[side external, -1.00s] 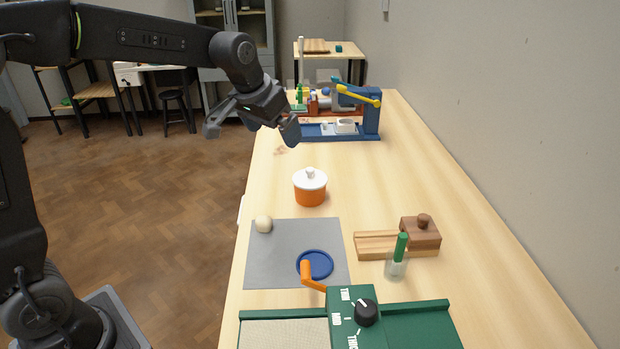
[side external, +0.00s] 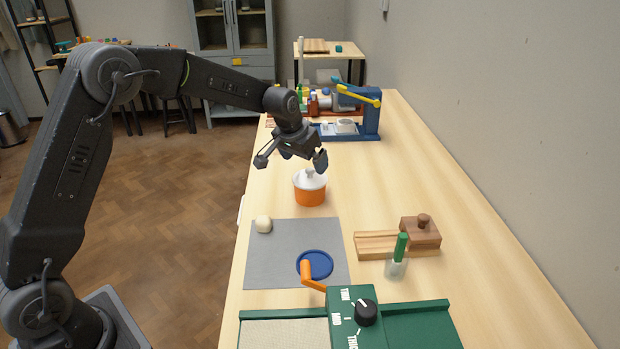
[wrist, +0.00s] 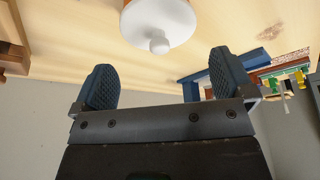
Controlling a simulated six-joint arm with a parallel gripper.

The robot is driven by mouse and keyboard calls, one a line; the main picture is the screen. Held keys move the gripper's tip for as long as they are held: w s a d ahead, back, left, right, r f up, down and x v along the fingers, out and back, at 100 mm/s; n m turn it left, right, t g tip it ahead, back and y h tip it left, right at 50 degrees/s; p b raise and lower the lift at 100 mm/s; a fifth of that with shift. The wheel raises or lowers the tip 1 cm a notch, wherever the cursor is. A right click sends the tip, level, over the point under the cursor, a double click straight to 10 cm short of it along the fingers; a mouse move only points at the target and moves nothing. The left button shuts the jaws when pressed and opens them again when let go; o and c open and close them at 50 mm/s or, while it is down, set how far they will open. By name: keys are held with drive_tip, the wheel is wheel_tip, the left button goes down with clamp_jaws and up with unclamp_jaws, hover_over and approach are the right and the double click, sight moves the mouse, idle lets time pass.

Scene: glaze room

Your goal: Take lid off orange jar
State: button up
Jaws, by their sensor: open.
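The orange jar (side external: 310,196) stands upright on the light wooden table. Its white lid (side external: 318,183) with a round knob sits on top, partly hidden by my gripper in the side view. My gripper (side external: 304,162) is open and empty, just above and behind the lid. In the wrist view, the white lid (wrist: 158,22) and its pale knob (wrist: 159,46) lie beyond the two fingertips, between them and apart from them. A little of the orange jar (wrist: 127,3) shows at the top edge. My open gripper (wrist: 160,82) holds nothing.
A grey mat (side external: 275,265) with a cream ball (side external: 263,224) and a blue disc (side external: 315,264) lies in front. A blue lever press (side external: 371,115) stands behind. Table right of the jar is clear.

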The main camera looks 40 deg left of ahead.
sight(308, 170)
drive_tip(key=x, duration=0.5)
drive_tip(key=shift+s+f, duration=0.1)
drive_tip(key=shift+f, duration=0.05)
drive_tip(key=c, duration=0.5)
drive_tip(key=shift+c, duration=0.2)
